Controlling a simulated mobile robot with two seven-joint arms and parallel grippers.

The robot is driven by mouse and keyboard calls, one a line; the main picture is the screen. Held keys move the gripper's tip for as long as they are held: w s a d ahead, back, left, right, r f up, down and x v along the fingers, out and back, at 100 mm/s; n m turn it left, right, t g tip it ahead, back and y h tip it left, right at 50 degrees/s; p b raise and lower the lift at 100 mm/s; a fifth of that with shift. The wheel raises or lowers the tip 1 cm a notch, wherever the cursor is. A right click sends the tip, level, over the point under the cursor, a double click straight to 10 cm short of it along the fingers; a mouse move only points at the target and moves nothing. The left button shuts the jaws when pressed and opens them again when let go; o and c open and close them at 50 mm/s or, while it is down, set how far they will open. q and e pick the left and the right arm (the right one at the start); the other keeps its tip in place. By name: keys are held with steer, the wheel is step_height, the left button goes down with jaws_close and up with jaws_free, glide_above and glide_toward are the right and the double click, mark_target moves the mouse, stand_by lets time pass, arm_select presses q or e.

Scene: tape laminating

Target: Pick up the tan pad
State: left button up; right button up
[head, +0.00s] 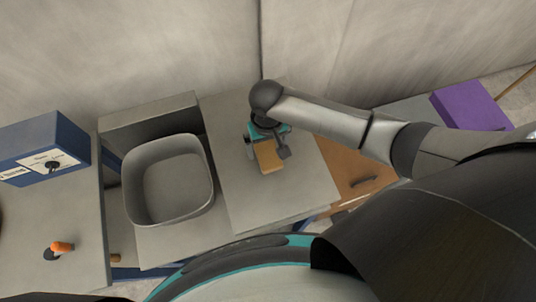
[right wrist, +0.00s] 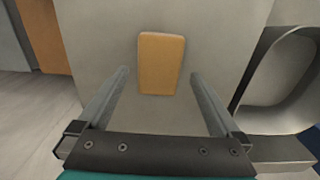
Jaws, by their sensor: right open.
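The tan pad (head: 269,158) lies flat on the grey worktop, right of the grey bin, in the head view. In the right wrist view the tan pad (right wrist: 161,63) is ahead of and between my open fingers. My right gripper (head: 267,150) is above the pad, its arm reaching in from the right. In the right wrist view my right gripper (right wrist: 158,80) is open and empty, with a finger on each side of the pad and gaps between. Whether the fingertips are at the pad's height is hard to tell. My left gripper is not in view.
A grey open bin (head: 133,190) sits left of the pad on the worktop (head: 235,190). A blue box with a dial (head: 80,150) and an orange knob (head: 62,247) are at the left. A purple box (head: 470,105) is at the far right. The worktop around the pad is clear.

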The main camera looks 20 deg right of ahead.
mark_target(268, 154)
steer(key=shift+d+f, duration=0.1)
steer(key=shift+f, duration=1.35)
steer(key=shift+c, duration=0.2)
steer(key=c, duration=1.2)
steer(key=shift+r, duration=0.15)
steer(key=shift+c, duration=0.2)
step_height(268, 154, up, 20)
steer(key=p, duration=0.3)
steer(key=shift+p, duration=0.35)
